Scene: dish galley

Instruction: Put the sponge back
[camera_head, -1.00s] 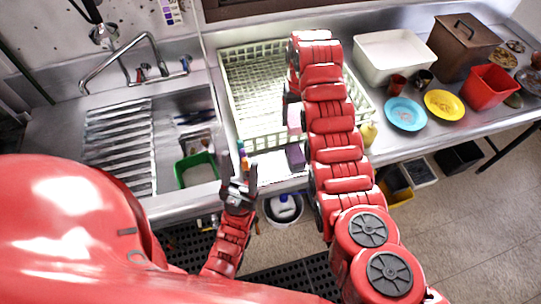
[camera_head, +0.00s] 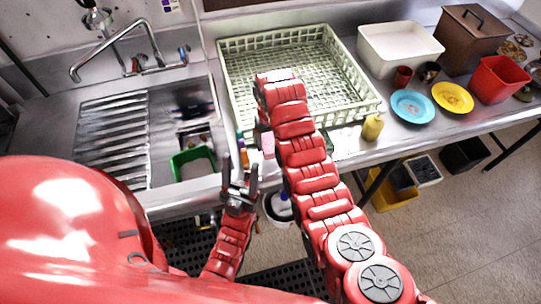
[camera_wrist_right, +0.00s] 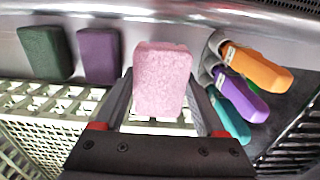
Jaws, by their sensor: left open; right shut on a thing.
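A pink sponge (camera_wrist_right: 161,80) is held between the two fingers of my right gripper (camera_wrist_right: 160,98) in the right wrist view. The sponge also shows in the head view (camera_head: 268,145), beside my right arm, over the counter strip in front of the rack. A green sponge (camera_wrist_right: 46,52) and a purple sponge (camera_wrist_right: 98,55) lie side by side on the metal counter to its left in the wrist view. My left gripper (camera_head: 240,178) is open and empty near the sink's front edge in the head view.
Orange, purple and teal handles (camera_wrist_right: 258,68) lie close to the right of the pink sponge in the wrist view. A pale dish rack (camera_head: 232,80) stands behind.

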